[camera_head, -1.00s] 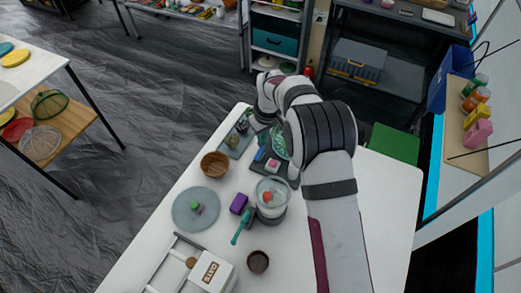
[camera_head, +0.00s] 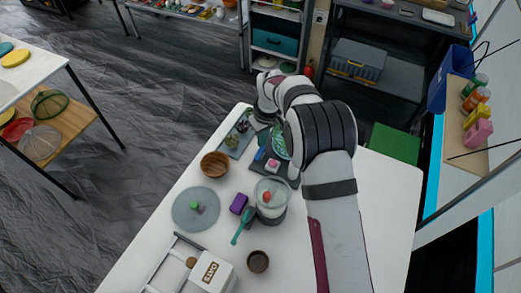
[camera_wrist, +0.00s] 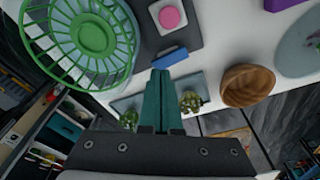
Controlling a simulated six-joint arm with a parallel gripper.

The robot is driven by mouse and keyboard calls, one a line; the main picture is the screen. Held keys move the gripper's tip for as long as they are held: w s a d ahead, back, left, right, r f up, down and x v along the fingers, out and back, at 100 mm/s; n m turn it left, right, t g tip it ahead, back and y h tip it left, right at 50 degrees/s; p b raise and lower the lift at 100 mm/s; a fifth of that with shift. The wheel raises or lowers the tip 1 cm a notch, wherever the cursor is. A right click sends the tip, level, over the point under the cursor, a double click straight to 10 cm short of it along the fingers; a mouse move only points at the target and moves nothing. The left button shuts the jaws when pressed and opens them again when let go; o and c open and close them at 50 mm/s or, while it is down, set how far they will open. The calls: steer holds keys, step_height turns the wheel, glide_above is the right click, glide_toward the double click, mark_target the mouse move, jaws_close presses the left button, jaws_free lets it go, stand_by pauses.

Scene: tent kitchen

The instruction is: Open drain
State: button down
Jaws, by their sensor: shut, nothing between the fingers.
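No part labelled as a drain shows. A dark base (camera_head: 291,181) on the white table carries a white block with a round pink button (camera_wrist: 169,17), a small blue bar (camera_wrist: 170,57) and a clear bowl with a green slatted basket (camera_wrist: 92,36). The blue bar also shows in the head view (camera_head: 259,155), with the pink button to its right. My gripper (camera_wrist: 161,72) is shut and empty, its teal fingertips right by the blue bar's near edge. I cannot tell whether they touch it. In the head view my arm partly hides the basket.
A wooden bowl (camera_wrist: 246,85), a grey round mat (camera_head: 195,209), a purple block (camera_head: 238,204) and a clear jar (camera_head: 272,191) with a teal handle stand nearby. Small plants (camera_wrist: 190,101) sit on grey trays beside my fingers. The table's right part is clear.

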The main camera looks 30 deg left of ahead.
mark_target(263, 149)
steer(key=shift+f, duration=0.9)
stand_by(0.7)
steer(key=shift+r, duration=3.5)
steer(key=s+d+r+m, duration=0.4)
steer(key=s+d+r, duration=0.15)
steer(key=d, duration=0.45)
steer(key=s+d+r+m, duration=0.4)
steer(key=d+r, duration=0.3)
steer(key=d, duration=0.2)
steer(key=s+d+m, duration=0.4)
steer(key=s+d, duration=0.1)
steer(key=s, duration=0.5)
steer(key=s+d+m+g, duration=0.1)
steer(key=s+d+m, duration=0.4)
steer(key=s, duration=0.5)
steer(key=shift+s+d+f+m, duration=0.2)
steer(key=shift+f+m, duration=0.1)
steer(key=shift+f, duration=0.1)
